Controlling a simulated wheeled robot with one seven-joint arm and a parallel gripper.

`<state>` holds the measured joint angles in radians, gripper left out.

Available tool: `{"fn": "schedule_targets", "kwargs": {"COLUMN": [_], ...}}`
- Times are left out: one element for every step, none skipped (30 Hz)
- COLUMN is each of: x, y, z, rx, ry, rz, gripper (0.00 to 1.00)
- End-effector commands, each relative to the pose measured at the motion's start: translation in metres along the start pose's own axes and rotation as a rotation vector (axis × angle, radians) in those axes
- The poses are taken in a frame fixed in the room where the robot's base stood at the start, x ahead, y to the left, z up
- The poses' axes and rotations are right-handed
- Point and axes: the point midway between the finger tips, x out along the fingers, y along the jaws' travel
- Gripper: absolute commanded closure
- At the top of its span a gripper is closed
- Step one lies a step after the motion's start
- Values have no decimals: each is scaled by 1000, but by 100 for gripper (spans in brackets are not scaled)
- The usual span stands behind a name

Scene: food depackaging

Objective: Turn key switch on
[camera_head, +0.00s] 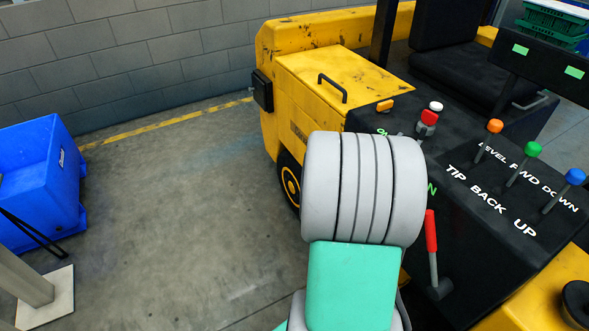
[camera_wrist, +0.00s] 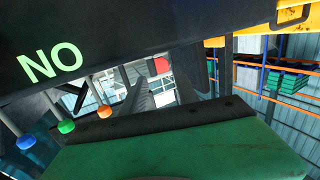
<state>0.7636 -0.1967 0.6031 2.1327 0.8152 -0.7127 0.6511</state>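The dark control panel has a green "ON" mark, partly covered in the head view (camera_head: 432,188) and upside down in the wrist view (camera_wrist: 50,63). A red knob (camera_head: 428,118), possibly the key switch, stands near the panel's far edge, just beyond my wrist. In the wrist view, a red piece (camera_wrist: 161,65) shows near the tips of my gripper (camera_wrist: 152,72). The two dark fingers stand apart, with no clear contact on the red piece. My arm hides the gripper and part of the panel in the head view.
Orange (camera_head: 494,126), green (camera_head: 533,149) and blue (camera_head: 575,176) knobbed levers stand to the right. A red-handled lever (camera_head: 431,232) is close beside my arm. A blue bin (camera_head: 40,180) is at the left. Floor between bin and yellow vehicle (camera_head: 330,75) is clear.

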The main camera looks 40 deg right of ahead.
Motion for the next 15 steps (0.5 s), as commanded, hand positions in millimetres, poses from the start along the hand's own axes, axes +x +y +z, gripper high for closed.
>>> {"fn": "schedule_targets", "kwargs": {"x": [-5, -8, -12, -15, -18, -22, -26, -30, -36, -40, -44, -49, -54, -58, -64], "y": [-13, -19, -26, -32, -37, -45, -50, -57, -64, -70, -75, -81, -86, -91, -98], "z": [-5, -3, 0, 1, 2, 5, 6, 8, 10, 12, 13, 15, 17, 18, 20], "rx": [8, 10, 10, 10, 9, 9, 6, 5, 2, -2, -5, -9, -14, -19, -24], "ry": [-31, -56, -84, -105, -125, -153, -174, -195, -222, -243, -259, -283, -301, -318, -341], "rz": [-14, -22, -31, -38, -45, -58, -67, -78, -91, -103, -112, -125, -136, -147, -163], "gripper": [64, 64, 64, 64, 64, 64, 64, 64, 64, 64, 64, 64, 64, 64, 64]}}
